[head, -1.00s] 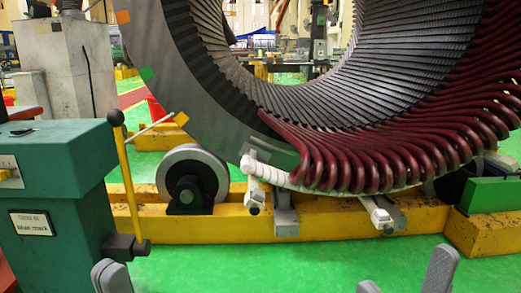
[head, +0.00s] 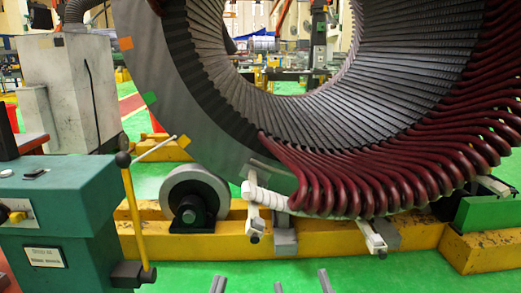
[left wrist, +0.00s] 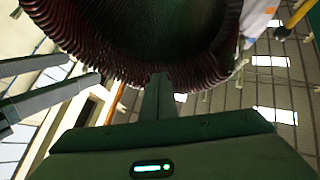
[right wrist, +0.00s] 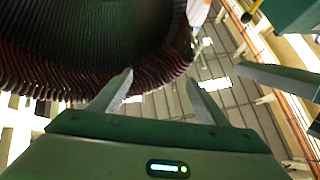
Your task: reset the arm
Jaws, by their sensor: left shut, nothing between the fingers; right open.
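My left gripper (head: 218,284) shows only its fingertips at the bottom edge of the head view. In the left wrist view its fingers (left wrist: 158,85) are together and empty. My right gripper (head: 303,283) is to its right, with its two fingertips apart. In the right wrist view its fingers (right wrist: 157,95) are spread with nothing between them. Both grippers are in front of the large stator (head: 215,110) and apart from it. The rest of both arms is hidden below the head view.
Dark red coils (head: 365,185) line the stator's lower right, above a yellow base frame (head: 340,240) with a roller (head: 192,195). A teal machine (head: 70,210) with a yellow lever (head: 138,225) stands at the left. Green floor (head: 180,275) is clear in front.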

